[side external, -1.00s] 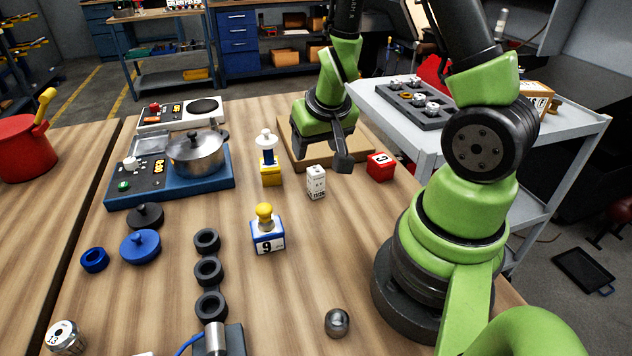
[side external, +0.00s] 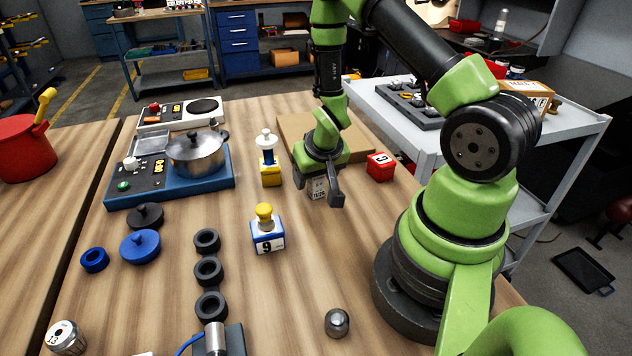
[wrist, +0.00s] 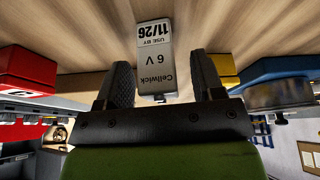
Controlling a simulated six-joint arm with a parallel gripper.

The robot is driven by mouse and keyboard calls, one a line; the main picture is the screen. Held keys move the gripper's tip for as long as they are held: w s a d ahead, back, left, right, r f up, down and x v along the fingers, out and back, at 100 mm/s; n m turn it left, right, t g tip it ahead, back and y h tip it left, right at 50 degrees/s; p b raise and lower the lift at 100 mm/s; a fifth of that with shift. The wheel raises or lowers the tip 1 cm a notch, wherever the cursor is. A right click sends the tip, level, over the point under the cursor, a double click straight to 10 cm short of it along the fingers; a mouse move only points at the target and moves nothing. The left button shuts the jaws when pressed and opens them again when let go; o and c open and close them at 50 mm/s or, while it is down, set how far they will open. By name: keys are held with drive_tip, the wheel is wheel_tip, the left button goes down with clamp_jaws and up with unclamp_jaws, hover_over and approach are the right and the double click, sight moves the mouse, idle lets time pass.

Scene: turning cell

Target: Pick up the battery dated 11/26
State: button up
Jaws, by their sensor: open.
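My gripper (side external: 318,197) is open, with one finger on each side of the battery. In the wrist view the fingers of my gripper (wrist: 165,88) flank the label end of the battery, with a gap visible on both sides.
A red numbered block (side external: 380,167) stands close on the right. A wooden board (side external: 297,131) lies behind.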

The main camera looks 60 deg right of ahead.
drive_tip(key=shift+f, duration=0.1)
drive_tip(key=c, duration=1)
drive_tip(key=shift+c, duration=0.2)
